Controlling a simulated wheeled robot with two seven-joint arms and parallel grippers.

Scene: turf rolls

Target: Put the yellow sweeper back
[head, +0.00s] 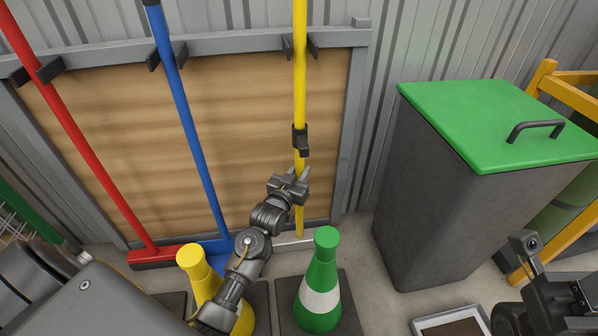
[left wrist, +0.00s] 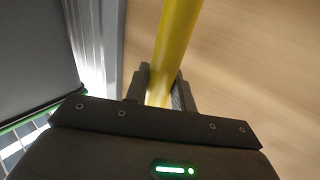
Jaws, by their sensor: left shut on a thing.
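The yellow sweeper (head: 300,85) stands nearly upright at the right part of the rack in the head view. Its pole passes between the black prongs (head: 313,45) on the top rail, and a black fitting sits partway down the pole. My left gripper (head: 300,178) is shut on the pole below that fitting. In the left wrist view the yellow pole (left wrist: 177,45) runs between the two fingers (left wrist: 160,92). The pole's foot is near the floor by a pale strip; the sweeper's head cannot be made out clearly. My right arm shows at the lower right; its jaws cannot be made out.
A red broom (head: 75,130) and a blue broom (head: 185,110) lean in the rack to the left. A yellow cone (head: 192,262) and a green cone (head: 322,260) stand in front. A grey bin with a green lid (head: 470,115) stands at right.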

